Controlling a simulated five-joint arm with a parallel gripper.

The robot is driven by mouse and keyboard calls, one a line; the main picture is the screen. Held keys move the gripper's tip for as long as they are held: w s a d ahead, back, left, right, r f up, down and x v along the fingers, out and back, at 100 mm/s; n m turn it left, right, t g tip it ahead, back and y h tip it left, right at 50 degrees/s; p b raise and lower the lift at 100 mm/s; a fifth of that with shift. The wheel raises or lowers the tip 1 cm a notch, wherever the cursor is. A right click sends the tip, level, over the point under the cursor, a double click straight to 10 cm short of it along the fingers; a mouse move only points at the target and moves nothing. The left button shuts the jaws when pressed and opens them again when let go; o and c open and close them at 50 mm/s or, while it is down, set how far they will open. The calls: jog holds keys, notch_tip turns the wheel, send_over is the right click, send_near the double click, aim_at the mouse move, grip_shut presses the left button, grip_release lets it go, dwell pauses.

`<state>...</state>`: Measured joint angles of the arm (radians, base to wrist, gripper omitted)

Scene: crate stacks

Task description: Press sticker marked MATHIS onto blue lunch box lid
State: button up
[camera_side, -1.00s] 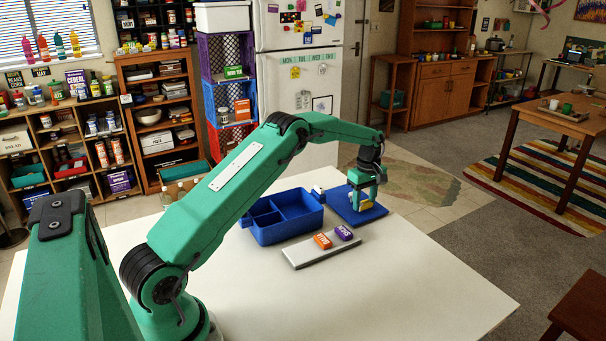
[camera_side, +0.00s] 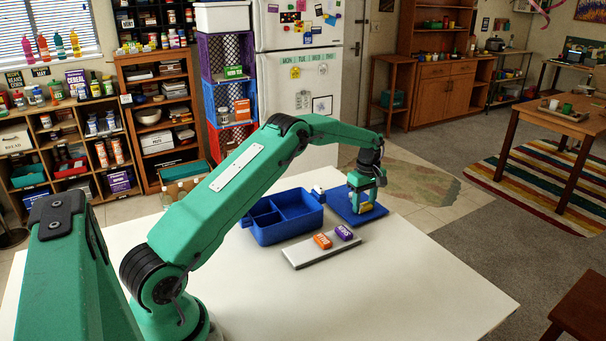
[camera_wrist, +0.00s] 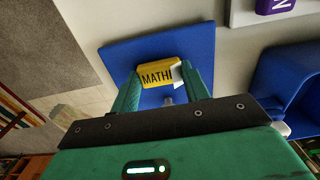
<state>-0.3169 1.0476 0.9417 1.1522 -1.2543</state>
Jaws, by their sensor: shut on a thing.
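The yellow sticker block (camera_wrist: 158,74) shows the letters MATHI in the wrist view, and the end of the word is hidden by a finger. It also shows in the side view (camera_side: 366,207), low over the lid. My gripper (camera_side: 364,196) is shut on it, with one finger on each side in the wrist view (camera_wrist: 160,88). The flat blue lid (camera_side: 346,206) lies open beside the blue lunch box (camera_side: 284,228); the lid also shows in the wrist view (camera_wrist: 122,58). I cannot tell whether the block touches the lid.
A white strip (camera_side: 308,257) in front of the box bears an orange block (camera_side: 322,241) and a purple block (camera_side: 344,233). The box has several compartments. The front and right of the white table (camera_side: 410,285) are clear.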

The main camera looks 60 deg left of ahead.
jog(key=shift+f, duration=0.1)
jog(key=o, duration=1)
jog(key=shift+r, duration=0.25)
jog(key=shift+r, duration=2.75)
